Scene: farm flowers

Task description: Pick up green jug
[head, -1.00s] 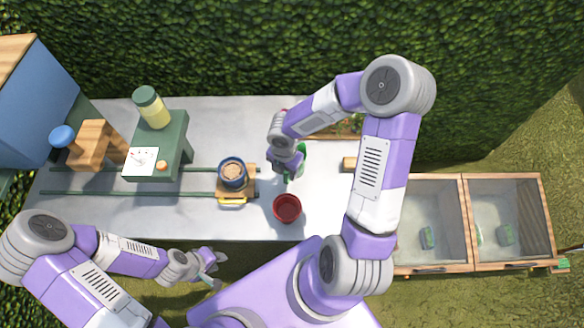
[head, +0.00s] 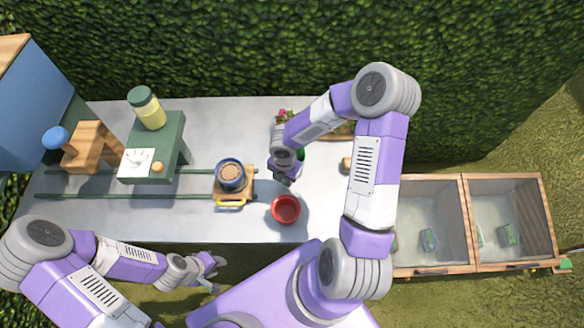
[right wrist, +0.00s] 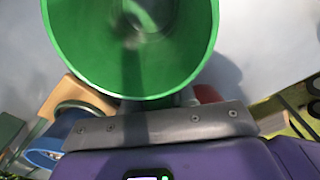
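The green jug (right wrist: 133,45) fills the top of the right wrist view, its round mouth facing the camera, close to my right gripper. A dark strip shows inside its mouth; I cannot tell if it is a finger or a shadow.
A red pot (head: 286,209) stands just in front of my right gripper. A blue pot (head: 231,174) sits on a wooden carriage to the left. A green stand (head: 160,145) carries a yellow jar. A hedge runs behind.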

